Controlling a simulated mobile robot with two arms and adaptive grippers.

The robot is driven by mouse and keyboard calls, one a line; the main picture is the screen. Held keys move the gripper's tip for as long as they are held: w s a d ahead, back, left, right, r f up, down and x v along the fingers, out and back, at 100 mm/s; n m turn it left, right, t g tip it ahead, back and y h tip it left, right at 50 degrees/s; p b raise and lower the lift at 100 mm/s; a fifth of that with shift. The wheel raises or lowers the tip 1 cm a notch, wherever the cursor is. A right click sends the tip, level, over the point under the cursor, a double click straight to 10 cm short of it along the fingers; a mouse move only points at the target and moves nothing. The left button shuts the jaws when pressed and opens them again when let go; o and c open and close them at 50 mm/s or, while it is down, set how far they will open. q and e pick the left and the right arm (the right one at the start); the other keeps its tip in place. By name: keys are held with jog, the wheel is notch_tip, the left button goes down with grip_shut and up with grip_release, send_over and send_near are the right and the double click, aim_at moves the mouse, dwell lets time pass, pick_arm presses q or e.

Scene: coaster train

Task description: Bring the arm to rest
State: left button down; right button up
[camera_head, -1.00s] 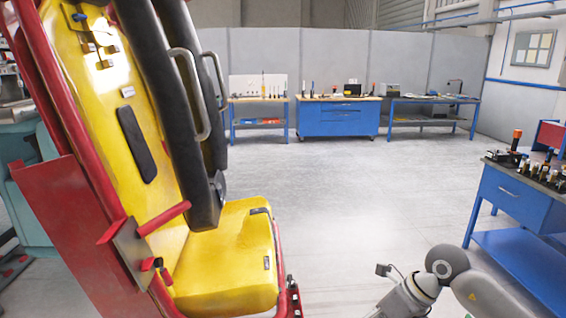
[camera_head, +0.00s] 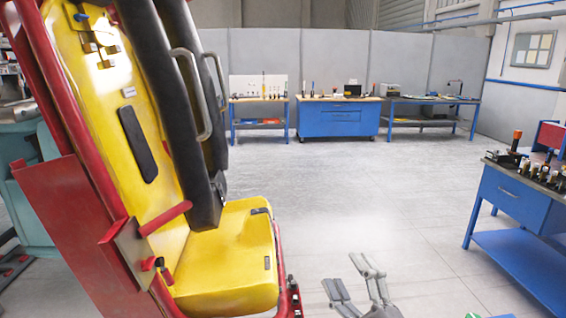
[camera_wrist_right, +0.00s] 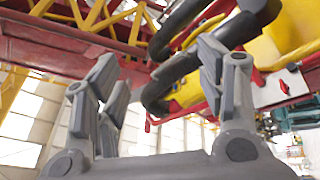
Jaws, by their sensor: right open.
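My right gripper (camera_head: 352,278) is low in the head view, right of the yellow seat and over the grey floor. Its fingers are spread apart with nothing between them. The same gripper (camera_wrist_right: 155,95) fills the lower part of the right wrist view, fingers pointing up and apart. The coaster seat (camera_head: 225,260) is yellow in a red frame, with black padded restraint bars (camera_head: 165,90) and grey handles. A gap of floor shows between the gripper and the seat. In the wrist view, the black restraint (camera_wrist_right: 185,45) appears behind the fingers. My left gripper is not in view.
A blue workbench (camera_head: 515,195) with tools stands at the right. A blue cabinet bench (camera_head: 338,118) and two blue tables line the grey back partition. The floor (camera_head: 350,200) in the middle is clear. The red side panel (camera_head: 75,235) is close at the left.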

jog(key=s+d+f+m+g+h, duration=0.4)
jog(key=d+f+m+h, duration=0.15)
jog(key=f, duration=0.35)
jog(key=s+d+f+m+g+h, duration=0.45)
jog(key=f+m, duration=0.25)
jog(key=f, duration=0.3)
jog(key=s+a+f+m+g+y, duration=0.1)
jog(key=s+f+g, duration=0.35)
jog(key=s, duration=0.55)
jog(key=s+a+f+m+g+y, duration=0.1)
jog(key=s+f+g, duration=0.4)
jog(key=s, duration=0.4)
notch_tip(320, 180, down, 32)
jog(key=s+b, duration=0.1)
jog(key=b, duration=0.4)
jog(key=s+d+f+b, duration=0.1)
jog(key=s+f+b, duration=0.1)
jog(key=s+f, duration=0.6)
jog(key=s+d+f+g+b, duration=0.1)
jog(key=s+d+f+b, duration=0.1)
jog(key=s+f, duration=0.7)
notch_tip(320, 180, down, 4)
jog(key=shift+r+b, duration=0.1)
jog(key=shift+b, duration=0.4)
